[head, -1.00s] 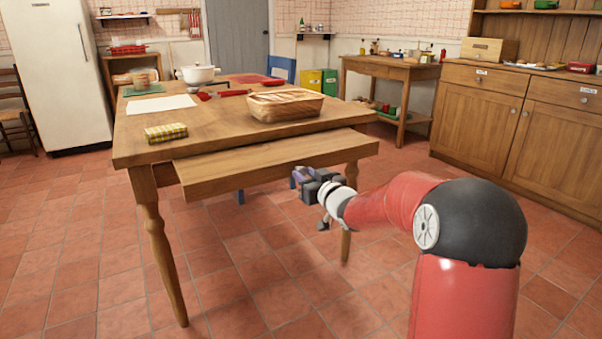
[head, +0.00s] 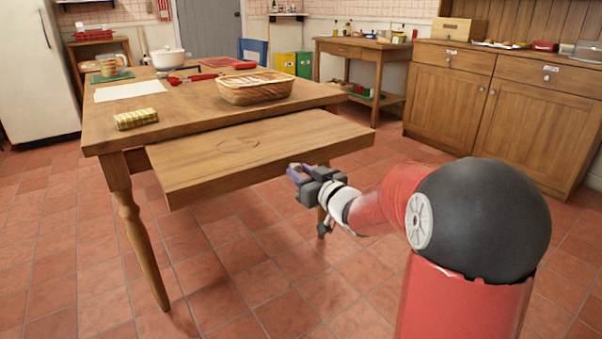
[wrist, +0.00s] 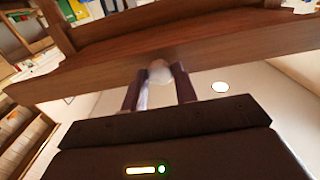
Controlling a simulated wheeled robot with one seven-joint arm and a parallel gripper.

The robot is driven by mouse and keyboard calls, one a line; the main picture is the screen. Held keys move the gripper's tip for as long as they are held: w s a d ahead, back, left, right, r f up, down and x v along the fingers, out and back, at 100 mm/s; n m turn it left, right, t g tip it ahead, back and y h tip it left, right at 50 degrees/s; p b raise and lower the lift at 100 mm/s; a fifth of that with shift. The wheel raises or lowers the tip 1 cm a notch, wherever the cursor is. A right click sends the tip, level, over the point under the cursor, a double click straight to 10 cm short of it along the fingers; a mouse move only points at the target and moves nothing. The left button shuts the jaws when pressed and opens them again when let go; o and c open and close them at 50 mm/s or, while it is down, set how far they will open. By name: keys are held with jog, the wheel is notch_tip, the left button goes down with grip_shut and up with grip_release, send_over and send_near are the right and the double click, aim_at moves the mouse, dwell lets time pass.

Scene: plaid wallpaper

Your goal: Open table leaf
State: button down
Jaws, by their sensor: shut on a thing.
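The wooden table (head: 190,108) stands in the left and middle of the head view. Its pull-out leaf (head: 260,165) sticks out well from under the near edge of the top, level, with a round mark on its upper face. My gripper (head: 297,172) is at the leaf's front edge. In the wrist view the leaf's edge (wrist: 90,72) crosses the picture, and my gripper (wrist: 158,75) is shut on a pale knob (wrist: 159,70) at that edge. The knob is hidden in the head view.
A wooden cabinet (head: 455,108) stands at the right. The tiled floor in front of the table is clear.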

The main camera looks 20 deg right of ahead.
jog(key=c, duration=1.1)
grip_release()
jog(key=v, duration=0.7)
jog(key=shift+s, duration=0.35)
jog(key=shift+d+r, duration=0.1)
jog(key=s+a+m+g+h+p, duration=0.1)
jog(key=s+g, duration=0.3)
jog(key=s, duration=0.5)
jog(key=s+a+f+m+g+h+p, duration=0.1)
jog(key=s+a+g+h+p, duration=0.1)
jog(key=s, duration=0.7)
jog(key=s+a+m+g+h+p, duration=0.1)
jog(key=s+a+g, duration=0.3)
jog(key=s, duration=0.5)
jog(key=shift+f+m+g+h+p, duration=0.15)
jog(key=shift+m+g+h+p, duration=0.15)
jog(key=shift+g+h, duration=0.5)
